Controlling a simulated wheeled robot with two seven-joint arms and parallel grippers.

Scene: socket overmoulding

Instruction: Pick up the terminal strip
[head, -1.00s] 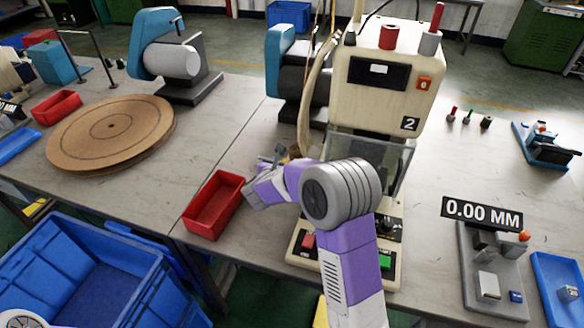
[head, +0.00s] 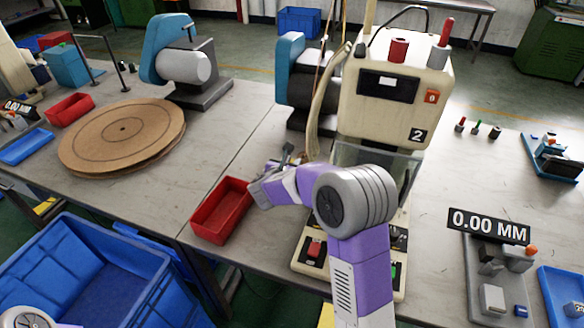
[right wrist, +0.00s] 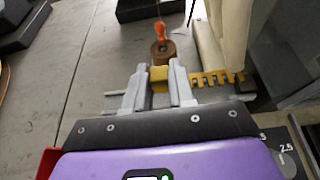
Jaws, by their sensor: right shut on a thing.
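The terminal strip (right wrist: 216,78) is a yellow-gold, comb-toothed strip in the right wrist view, running to the right from my right gripper (right wrist: 159,88). The gripper is shut on it, with yellow metal visible between its two grey fingers. In the head view my right gripper (head: 290,155) is small, just left of the cream press marked 2 (head: 387,110); the strip cannot be made out there. My left gripper is not in view.
A red bin (head: 222,212) stands on the bench left of the press, close to my right forearm. A brown reel (head: 122,135) lies further left. A brown cylinder with an orange top (right wrist: 161,47) stands just beyond the fingers.

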